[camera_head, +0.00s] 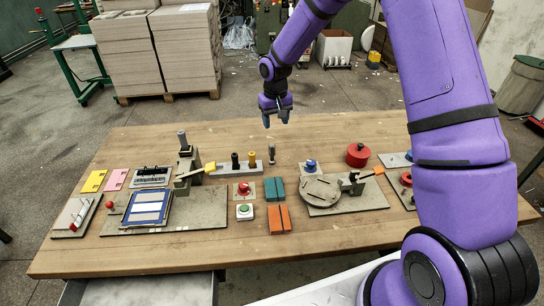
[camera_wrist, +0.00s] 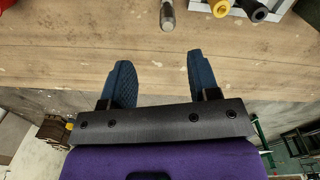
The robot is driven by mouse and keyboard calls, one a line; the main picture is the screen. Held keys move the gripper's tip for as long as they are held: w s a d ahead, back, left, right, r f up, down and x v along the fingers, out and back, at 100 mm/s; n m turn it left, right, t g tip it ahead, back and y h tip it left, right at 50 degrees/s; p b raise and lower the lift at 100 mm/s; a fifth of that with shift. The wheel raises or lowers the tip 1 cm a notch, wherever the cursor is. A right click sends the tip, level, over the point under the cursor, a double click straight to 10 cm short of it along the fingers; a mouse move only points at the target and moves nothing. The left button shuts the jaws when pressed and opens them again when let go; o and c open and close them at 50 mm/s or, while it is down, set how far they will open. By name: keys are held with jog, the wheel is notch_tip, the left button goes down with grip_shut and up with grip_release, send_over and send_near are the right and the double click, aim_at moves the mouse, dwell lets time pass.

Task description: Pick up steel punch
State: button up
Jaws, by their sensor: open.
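The steel punch, a slim grey metal pin with a dark top, stands upright on the table just right of the punch rack in the head view (camera_head: 271,154). In the wrist view it shows at the top edge, partly cut off (camera_wrist: 167,16). My gripper (camera_head: 276,120) hangs above the far edge of the table, behind and above the punch. In the wrist view my gripper (camera_wrist: 162,75) is open, with its two blue fingers apart and nothing between them. The punch lies ahead of the gap between the fingers, apart from both.
The punch rack (camera_head: 222,171) holds black-handled and yellow-handled punches close by. A red button box (camera_head: 244,191) and teal blocks (camera_head: 274,189) stand in front. A round-plate fixture (camera_head: 325,200) and red pot (camera_head: 358,155) are to the right. The table's back strip (camera_wrist: 60,60) is clear.

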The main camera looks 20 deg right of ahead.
aim_at(272, 144)
jog(key=f, duration=0.2)
jog(key=w+f, duration=0.1)
jog(key=shift+a+f, duration=0.25)
jog(key=shift+f, duration=0.05)
jog(key=f, duration=1)
jog(key=shift+a+f, duration=0.2)
jog(key=shift+f, duration=0.1)
grip_shut()
jog(key=shift+r, duration=0.2)
